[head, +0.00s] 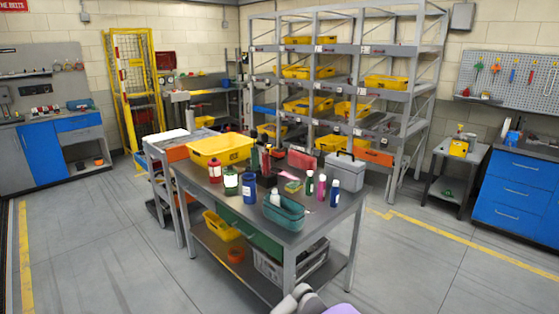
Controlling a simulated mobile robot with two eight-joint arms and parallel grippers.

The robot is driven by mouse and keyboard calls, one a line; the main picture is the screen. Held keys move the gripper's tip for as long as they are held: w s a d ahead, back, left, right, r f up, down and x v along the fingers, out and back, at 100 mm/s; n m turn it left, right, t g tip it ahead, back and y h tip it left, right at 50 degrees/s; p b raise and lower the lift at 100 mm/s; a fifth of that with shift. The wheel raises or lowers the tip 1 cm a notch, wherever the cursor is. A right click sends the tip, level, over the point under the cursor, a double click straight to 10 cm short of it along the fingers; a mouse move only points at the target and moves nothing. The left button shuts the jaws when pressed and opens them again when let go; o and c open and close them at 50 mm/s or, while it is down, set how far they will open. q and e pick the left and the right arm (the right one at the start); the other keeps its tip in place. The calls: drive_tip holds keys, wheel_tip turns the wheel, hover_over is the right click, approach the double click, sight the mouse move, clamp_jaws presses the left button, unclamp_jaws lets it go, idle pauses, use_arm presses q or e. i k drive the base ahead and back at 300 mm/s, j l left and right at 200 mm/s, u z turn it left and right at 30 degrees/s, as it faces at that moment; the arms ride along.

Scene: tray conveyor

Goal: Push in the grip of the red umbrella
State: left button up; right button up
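I cannot make out the red umbrella for sure in the head view. A slim upright dark-and-red thing (267,158) stands near the back middle of the grey worktable (300,228), beside the yellow bin; it is too small to tell whether it is the umbrella or a bottle. A grip cannot be made out. Neither of my grippers can be identified. Only rounded grey and purple parts, probably mine, show at the bottom edge, in front of the table.
The tabletop holds a yellow bin (221,147), a red-and-white canister (214,171), a blue cup (249,190), a teal basket (285,221), a grey box (345,174), a red case (301,161) and several bottles. Shelving (405,125) stands behind. Floor is clear on both sides.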

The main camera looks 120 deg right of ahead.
sight(264, 137)
drive_tip(key=z, duration=4)
